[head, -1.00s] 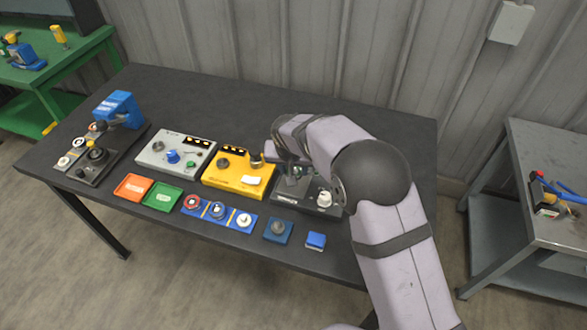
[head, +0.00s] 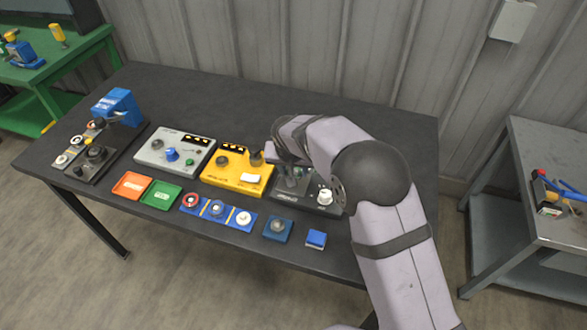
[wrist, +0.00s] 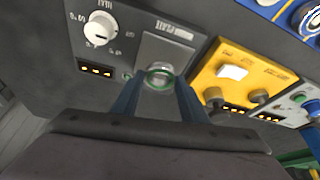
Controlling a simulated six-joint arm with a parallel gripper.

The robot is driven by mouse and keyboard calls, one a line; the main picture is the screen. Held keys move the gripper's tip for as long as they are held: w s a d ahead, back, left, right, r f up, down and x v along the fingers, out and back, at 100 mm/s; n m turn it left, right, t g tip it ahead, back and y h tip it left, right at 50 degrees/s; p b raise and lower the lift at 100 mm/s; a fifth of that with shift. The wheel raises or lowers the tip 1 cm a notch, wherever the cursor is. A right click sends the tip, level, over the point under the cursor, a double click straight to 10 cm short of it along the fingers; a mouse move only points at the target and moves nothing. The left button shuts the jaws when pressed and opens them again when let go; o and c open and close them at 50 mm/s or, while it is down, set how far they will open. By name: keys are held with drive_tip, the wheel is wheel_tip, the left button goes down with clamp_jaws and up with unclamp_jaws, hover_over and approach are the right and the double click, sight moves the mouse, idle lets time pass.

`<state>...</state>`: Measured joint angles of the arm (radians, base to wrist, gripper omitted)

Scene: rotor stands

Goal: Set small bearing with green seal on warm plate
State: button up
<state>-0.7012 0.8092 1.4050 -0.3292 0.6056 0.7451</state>
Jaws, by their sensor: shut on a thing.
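The small bearing with the green seal (wrist: 159,76) is a ring with a green rim, between my gripper's fingertips (wrist: 159,84) in the wrist view. My gripper is shut on it. The warm plate (wrist: 166,48) is a grey square on a black unit with a white knob (wrist: 100,28). The bearing overlaps the plate's near part in the wrist view; I cannot tell whether they touch. In the head view the plate (head: 293,184) shows partly below my wrist, and my arm hides the bearing.
The yellow unit (head: 238,172) stands just left of the plate unit, with the grey unit (head: 174,150) beyond it. In front lie an orange tray (head: 132,186), a green tray (head: 160,194), blue holders with round parts (head: 217,209) and a blue block (head: 316,239).

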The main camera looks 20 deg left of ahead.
drive_tip(key=shift+f+b, duration=1.4)
drive_tip(key=shift+b, duration=0.05)
idle(2.1)
idle(0.4)
drive_tip(key=o, duration=1.7)
drive_tip(key=shift+c, duration=0.2)
drive_tip(key=shift+r, duration=0.15)
wheel_tip(320, 180, up, 8)
drive_tip(key=p, duration=0.5)
